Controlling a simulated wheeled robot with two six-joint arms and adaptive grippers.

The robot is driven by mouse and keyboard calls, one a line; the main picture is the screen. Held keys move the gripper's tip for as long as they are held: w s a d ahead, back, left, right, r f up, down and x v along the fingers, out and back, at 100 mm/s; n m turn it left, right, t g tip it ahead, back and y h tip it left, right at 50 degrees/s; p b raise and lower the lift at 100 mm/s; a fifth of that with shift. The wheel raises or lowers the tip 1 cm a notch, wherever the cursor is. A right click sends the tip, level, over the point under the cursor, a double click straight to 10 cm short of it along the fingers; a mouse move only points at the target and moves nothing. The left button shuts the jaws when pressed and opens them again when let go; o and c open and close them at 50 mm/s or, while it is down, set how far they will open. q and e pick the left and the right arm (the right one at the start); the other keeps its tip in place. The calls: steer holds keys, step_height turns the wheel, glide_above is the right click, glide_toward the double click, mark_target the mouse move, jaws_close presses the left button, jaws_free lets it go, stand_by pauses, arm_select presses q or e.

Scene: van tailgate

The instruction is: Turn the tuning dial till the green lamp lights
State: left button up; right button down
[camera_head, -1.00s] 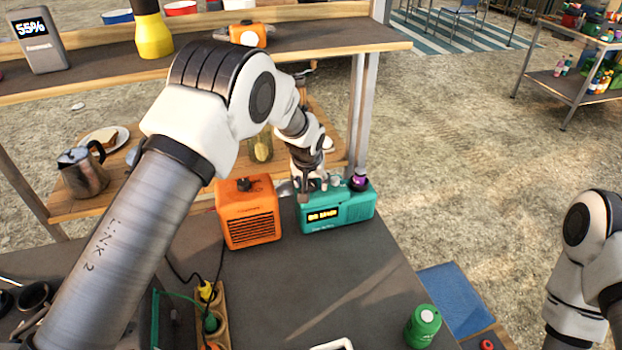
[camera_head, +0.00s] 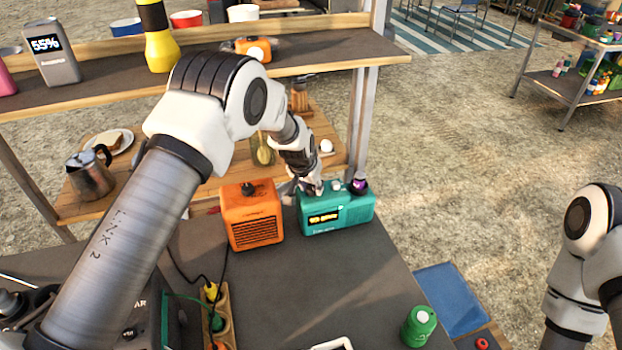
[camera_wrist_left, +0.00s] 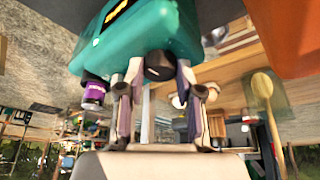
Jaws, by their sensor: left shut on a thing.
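A teal radio (camera_head: 350,213) with a lit amber display (camera_head: 325,218) stands at the far edge of the dark table. My left gripper (camera_head: 311,188) is at the radio's top left. In the left wrist view the black tuning dial (camera_wrist_left: 159,66) sits on the radio (camera_wrist_left: 165,28) between the fingertips of my left gripper (camera_wrist_left: 158,72), which is shut on it. A purple piece (camera_head: 359,185) is at the radio's right end. I cannot make out a lit green lamp. My right arm is at the right edge, its gripper out of view.
An orange speaker-like box (camera_head: 252,217) stands close left of the radio. A power strip (camera_head: 222,320) with cables lies nearer. A green canister (camera_head: 419,326) stands at the front right. The table middle is clear. A wooden shelf (camera_head: 300,62) rises behind.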

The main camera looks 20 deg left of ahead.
arm_select(q)
steer(key=shift+f+m+b, duration=0.25)
steer(key=shift+m+b, duration=0.05)
steer(key=shift+m, duration=0.1)
steer(key=shift+r+m+h, duration=0.15)
steer(key=shift+m+h, duration=0.15)
steer(key=o, duration=1.2)
steer(key=shift+c, duration=0.2)
steer(key=shift+w+d, duration=0.1)
steer(key=shift+w, duration=0.1)
steer(key=v, duration=1.1)
steer(key=shift+r, duration=0.35)
steer(key=shift+s+f, duration=0.1)
steer(key=shift+s, duration=0.1)
